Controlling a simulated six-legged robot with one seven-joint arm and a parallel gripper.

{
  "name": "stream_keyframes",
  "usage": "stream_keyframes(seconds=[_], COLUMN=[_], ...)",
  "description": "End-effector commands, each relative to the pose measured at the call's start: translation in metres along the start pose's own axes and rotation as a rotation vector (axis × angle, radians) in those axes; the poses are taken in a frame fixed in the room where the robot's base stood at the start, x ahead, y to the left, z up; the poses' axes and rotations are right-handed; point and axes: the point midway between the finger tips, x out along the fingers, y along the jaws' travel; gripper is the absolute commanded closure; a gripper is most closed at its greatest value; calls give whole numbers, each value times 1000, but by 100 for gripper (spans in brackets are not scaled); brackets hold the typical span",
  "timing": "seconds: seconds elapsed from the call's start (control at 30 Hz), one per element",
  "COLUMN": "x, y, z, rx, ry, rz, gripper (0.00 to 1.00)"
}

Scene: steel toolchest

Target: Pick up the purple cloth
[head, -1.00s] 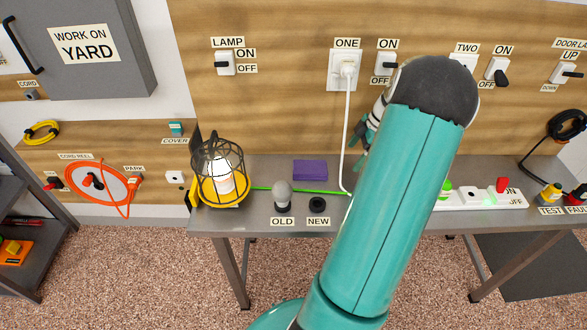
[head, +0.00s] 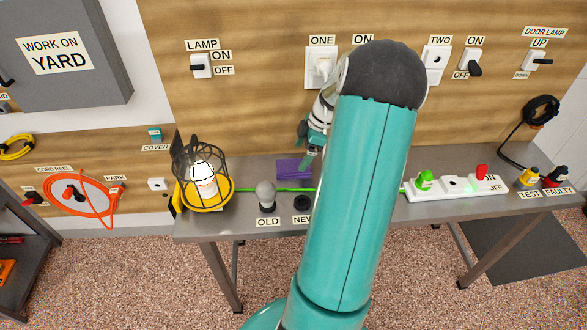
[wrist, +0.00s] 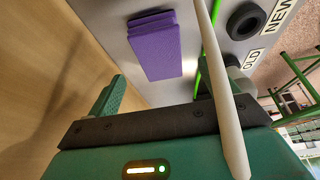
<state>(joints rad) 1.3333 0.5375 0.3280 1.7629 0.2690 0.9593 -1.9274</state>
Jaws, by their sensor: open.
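The purple cloth (head: 291,169) lies as a flat folded block on the grey bench, behind the green cord. In the wrist view the purple cloth (wrist: 156,47) is ahead of my gripper, between the lines of its fingers but beyond their tips. My gripper (head: 308,152) is open and empty, above and just right of the cloth in the head view. In the wrist view my gripper (wrist: 160,92) shows its green fingers spread apart. A white cable (wrist: 222,85) crosses in front of the right finger. My arm hides part of the bench.
The caged lamp (head: 203,184) glows at the bench's left end. The old bulb (head: 266,195) and the NEW socket (head: 303,203) stand in front of the cloth. A green cord (head: 240,189) runs along the bench. A power strip (head: 455,188) lies on the right.

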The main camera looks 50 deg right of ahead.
Motion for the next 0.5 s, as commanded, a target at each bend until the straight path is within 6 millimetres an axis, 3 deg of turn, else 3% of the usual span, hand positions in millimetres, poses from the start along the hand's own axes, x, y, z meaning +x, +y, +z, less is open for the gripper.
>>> stream_keyframes(seconds=[0.23, 0.5], x=[44, 51], y=[0, 0], z=[-3, -3], rx=[-2, -2], ry=[1, 0], rz=[-2, 0], gripper=[15, 15])
